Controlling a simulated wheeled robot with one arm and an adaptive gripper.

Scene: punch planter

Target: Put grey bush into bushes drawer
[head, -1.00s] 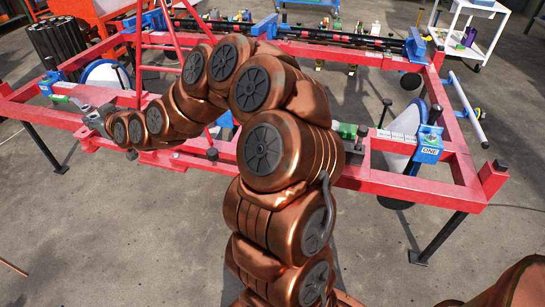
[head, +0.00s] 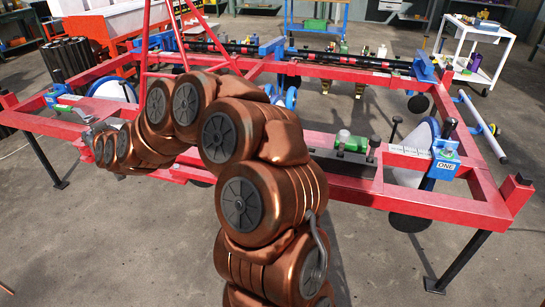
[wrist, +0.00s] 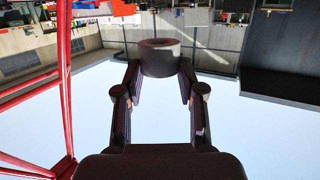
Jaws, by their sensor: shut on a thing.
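The grey bush (wrist: 160,58) is a short dark ring-like cylinder in the wrist view. My gripper (wrist: 160,72) is shut on it, with one finger on each side. In the head view my gripper (head: 92,133) is at the far left end of my copper-coloured arm, over the left part of the red planter frame. It is small and partly hidden there, and I cannot make out the bush in it. I cannot identify the bushes drawer in either view.
The red planter frame (head: 445,208) spans the head view, with a blue "ONE" unit (head: 446,160) at right. A white cart (head: 480,45) stands at back right. Dark rollers (head: 70,62) are at left. Red bars (wrist: 65,80) pass left in the wrist view.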

